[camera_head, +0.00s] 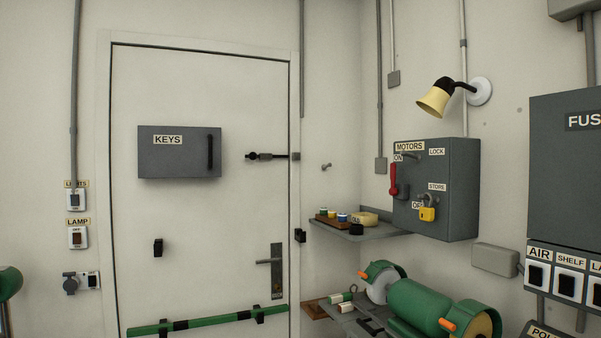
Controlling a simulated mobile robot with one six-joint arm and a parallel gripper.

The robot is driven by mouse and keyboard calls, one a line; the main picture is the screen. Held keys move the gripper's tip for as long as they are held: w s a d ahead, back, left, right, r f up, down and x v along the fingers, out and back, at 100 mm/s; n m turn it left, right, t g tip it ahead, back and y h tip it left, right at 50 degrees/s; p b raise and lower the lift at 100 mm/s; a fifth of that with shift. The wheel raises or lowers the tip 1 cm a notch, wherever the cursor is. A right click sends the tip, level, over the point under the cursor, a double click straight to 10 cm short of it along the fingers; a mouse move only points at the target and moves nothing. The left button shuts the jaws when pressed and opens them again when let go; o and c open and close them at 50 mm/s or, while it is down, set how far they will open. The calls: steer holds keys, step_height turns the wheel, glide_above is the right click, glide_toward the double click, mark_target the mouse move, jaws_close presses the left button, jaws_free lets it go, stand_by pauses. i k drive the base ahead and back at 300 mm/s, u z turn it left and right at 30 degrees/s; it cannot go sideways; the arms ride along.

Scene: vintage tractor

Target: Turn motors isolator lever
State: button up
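The motors isolator is a grey wall box (452,190) labelled MOTORS, right of the door. Its red lever (393,180) is on the box's left-hand face, with the grip hanging below the ON label; an OFF label sits lower. A yellow padlock (427,213) hangs on the same face under the STORE label. A small grey hasp or pin (409,155) shows near the LOCK label. My gripper is not in view.
A corner shelf (372,234) with small jars is just below the lever. A lamp (435,98) juts out above the box. A green bench grinder (420,305) stands below. A fuse cabinet (565,170) is at the right. The door (200,225) has a green bar across it.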

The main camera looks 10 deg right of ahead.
mark_target(393, 192)
steer(key=u, duration=0.15)
steer(key=i, duration=1.9)
steer(key=z, duration=0.7)
steer(key=k, duration=0.7)
steer(key=z, duration=0.25)
steer(key=i, duration=0.7)
steer(key=u, duration=0.1)
